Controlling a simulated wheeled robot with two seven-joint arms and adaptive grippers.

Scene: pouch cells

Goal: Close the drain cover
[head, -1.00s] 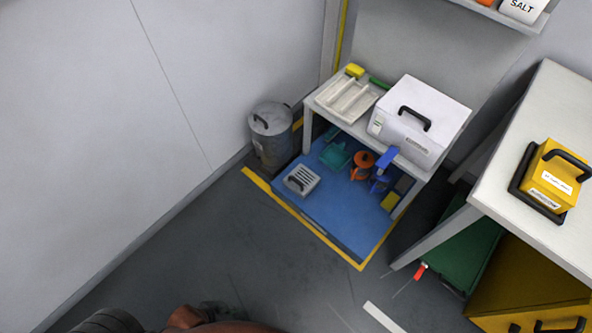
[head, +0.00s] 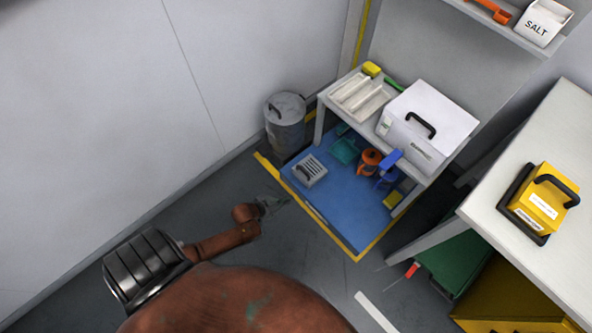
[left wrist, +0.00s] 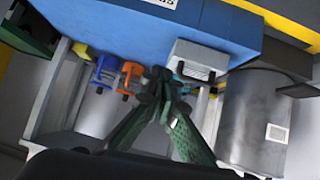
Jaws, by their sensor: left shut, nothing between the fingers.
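A small pale grey slotted block with a dark handle (head: 309,170) sits on the near left part of the blue floor panel (head: 340,215); it looks like the drain cover, but I cannot tell whether it is open or closed. It also shows in the left wrist view (left wrist: 197,58), right of the fingertips. My left gripper (head: 275,203) is low over the floor, left of and nearer than the slotted block, apart from it. In the left wrist view its fingers (left wrist: 158,82) are together and empty. My right gripper is out of view.
A grey lidded bin (head: 286,118) stands by the wall. A low shelf (head: 322,103) holds trays and a white case (head: 428,125) above the panel. An orange item (head: 369,160) and a blue item (head: 389,162) are beneath it. A table (head: 555,130) stands right.

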